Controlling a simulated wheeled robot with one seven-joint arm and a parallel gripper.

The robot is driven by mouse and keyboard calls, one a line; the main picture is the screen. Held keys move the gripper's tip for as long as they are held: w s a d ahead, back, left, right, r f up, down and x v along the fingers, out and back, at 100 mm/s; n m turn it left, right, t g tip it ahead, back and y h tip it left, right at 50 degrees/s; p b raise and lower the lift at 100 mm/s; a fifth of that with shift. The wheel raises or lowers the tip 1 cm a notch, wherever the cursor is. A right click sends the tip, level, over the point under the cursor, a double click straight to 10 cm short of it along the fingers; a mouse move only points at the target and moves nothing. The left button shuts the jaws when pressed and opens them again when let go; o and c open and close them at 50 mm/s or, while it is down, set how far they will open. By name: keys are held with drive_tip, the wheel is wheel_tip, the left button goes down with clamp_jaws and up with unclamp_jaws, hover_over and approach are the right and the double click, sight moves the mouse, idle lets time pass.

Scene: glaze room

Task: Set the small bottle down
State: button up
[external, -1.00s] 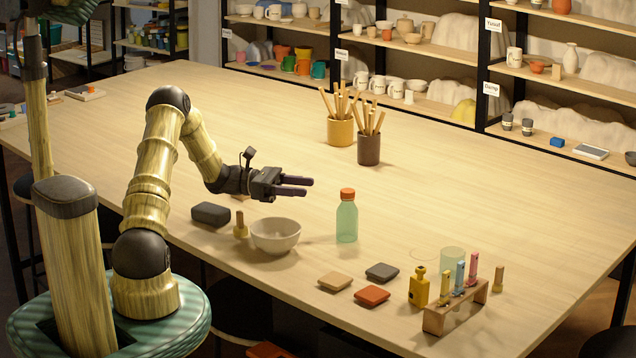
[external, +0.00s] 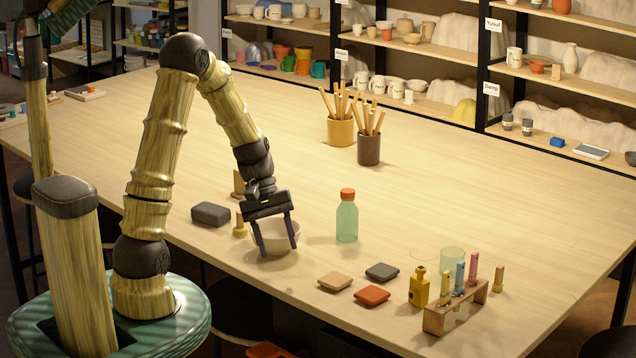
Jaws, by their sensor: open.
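A small yellow bottle (external: 418,289) with a narrow neck stands upright on the table, just left of the wooden rack. A taller green translucent bottle (external: 347,221) with an orange cap stands upright near the middle. No bottle is between the fingers.
The wooden rack (external: 436,321) holds several coloured vials. A clear glass (external: 452,257) stands behind it. Tan (external: 335,281), grey (external: 382,272) and red (external: 372,295) tiles lie between bowl and yellow bottle. A dark block (external: 211,214) is left of the bowl.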

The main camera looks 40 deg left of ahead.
drive_tip(key=s+r+m+t+y, duration=0.3)
drive_tip(key=s+m, duration=0.3)
drive_tip(key=m, duration=0.3)
drive_tip(key=shift+s+a+y, duration=0.35)
drive_tip(key=shift+y, duration=0.55)
